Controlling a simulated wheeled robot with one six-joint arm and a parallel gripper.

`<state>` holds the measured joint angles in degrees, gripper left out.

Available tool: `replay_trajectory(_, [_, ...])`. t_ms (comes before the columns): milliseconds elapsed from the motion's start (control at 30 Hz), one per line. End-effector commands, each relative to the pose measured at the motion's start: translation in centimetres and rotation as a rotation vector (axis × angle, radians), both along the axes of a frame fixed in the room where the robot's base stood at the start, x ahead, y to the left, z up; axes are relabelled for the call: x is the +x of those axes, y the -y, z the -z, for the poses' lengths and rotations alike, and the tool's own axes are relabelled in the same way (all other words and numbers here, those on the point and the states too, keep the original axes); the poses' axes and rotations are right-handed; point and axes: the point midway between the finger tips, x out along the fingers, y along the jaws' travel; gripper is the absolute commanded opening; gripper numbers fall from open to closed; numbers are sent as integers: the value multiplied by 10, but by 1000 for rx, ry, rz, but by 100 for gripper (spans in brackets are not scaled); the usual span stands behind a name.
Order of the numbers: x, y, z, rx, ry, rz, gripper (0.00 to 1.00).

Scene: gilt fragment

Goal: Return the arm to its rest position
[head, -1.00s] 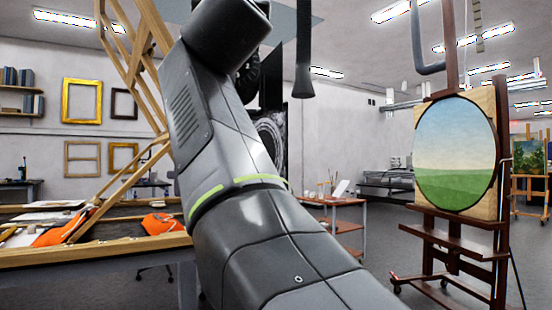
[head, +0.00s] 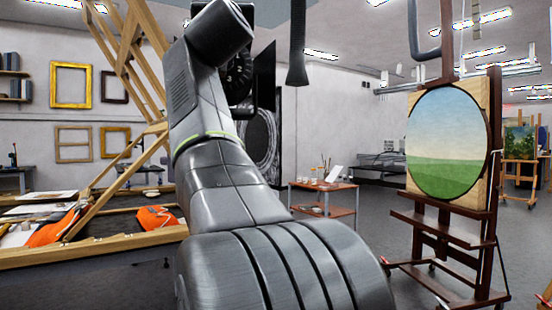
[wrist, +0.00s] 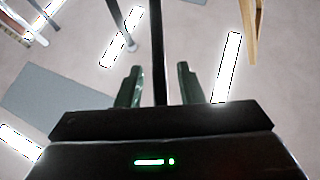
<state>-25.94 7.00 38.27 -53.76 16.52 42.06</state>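My arm (head: 225,190) fills the middle of the head view, rising from the bottom edge to a dark end near the top centre. In the head view the gripper's fingers cannot be made out. In the wrist view my gripper (wrist: 159,85) has its two fingers well apart with nothing touching them. A dark vertical bar (wrist: 159,40) shows in the gap between the fingers; its distance is unclear. The wrist camera looks up at the ceiling (wrist: 185,35).
A wooden easel (head: 445,225) with an oval landscape painting (head: 447,145) stands at right. A worktable (head: 100,252) with orange items is at left, with slanted wooden beams (head: 125,60) above it. A small cart (head: 322,188) stands behind. Open floor lies between cart and easel.

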Motion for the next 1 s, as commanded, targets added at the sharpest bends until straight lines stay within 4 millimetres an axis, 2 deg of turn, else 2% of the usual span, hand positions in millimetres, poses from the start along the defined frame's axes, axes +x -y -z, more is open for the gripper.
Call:
replay_trajectory(267, [-1,0,1,0,0,0,34])
replay_trajectory(467, [-13,2,11,0,2,0,34])
replay_trajectory(1000, [-97,17,70,1,2,-3,34])
